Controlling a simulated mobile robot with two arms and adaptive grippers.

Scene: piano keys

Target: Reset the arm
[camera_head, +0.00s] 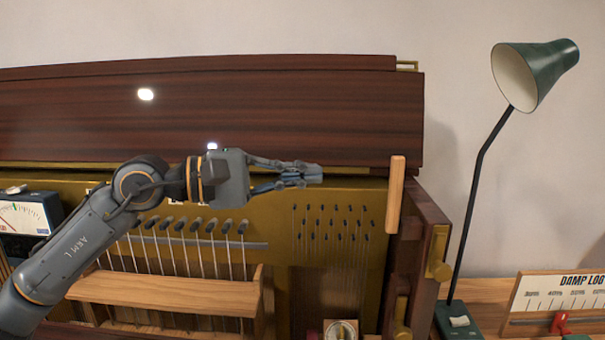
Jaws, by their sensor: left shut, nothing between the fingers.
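My left gripper (318,174) is shut and empty. My left arm (75,245) comes in from the lower left, and the gripper points right, in front of the piano (200,115) with its dark wood lid. The gripper's tips are apart from the upright light-wood block (395,195) to their right. My right gripper and right arm do not show.
Below the arm is a wooden rail (170,292) with several hammers and strings above it. Tuning pins (330,225) lie to the right. A green lamp (535,75) stands at the right, near a damp log gauge (560,300). A meter (28,218) sits at the left.

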